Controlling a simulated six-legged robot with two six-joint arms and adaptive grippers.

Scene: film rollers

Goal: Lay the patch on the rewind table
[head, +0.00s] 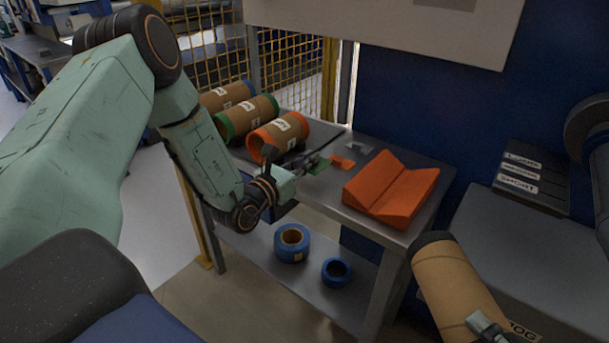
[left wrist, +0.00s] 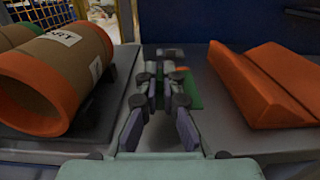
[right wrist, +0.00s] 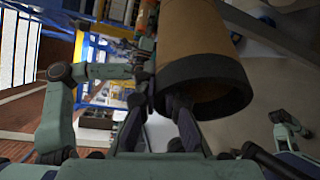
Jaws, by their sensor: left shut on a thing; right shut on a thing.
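A flat green patch (head: 320,166) is at the fingertips of my left gripper (head: 308,167), just over the grey metal table (head: 320,185). In the left wrist view the green patch (left wrist: 194,88) shows beside and beyond the shut fingers (left wrist: 172,88). I cannot tell whether it touches the tabletop. A small orange patch (head: 342,162) lies flat on the table just past it. My right gripper (head: 487,327) is shut on a brown cardboard roll with a black end (head: 450,275). In the right wrist view the roll (right wrist: 200,45) hides part of the fingers.
An orange V-shaped cradle (head: 390,188) stands empty at the table's right. Brown rolls with orange (head: 277,136), green (head: 246,116) and blue (head: 227,97) ends lie at the left. Two blue tape rolls (head: 291,243) (head: 336,271) sit on the lower shelf. A grey machine (head: 510,240) stands right.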

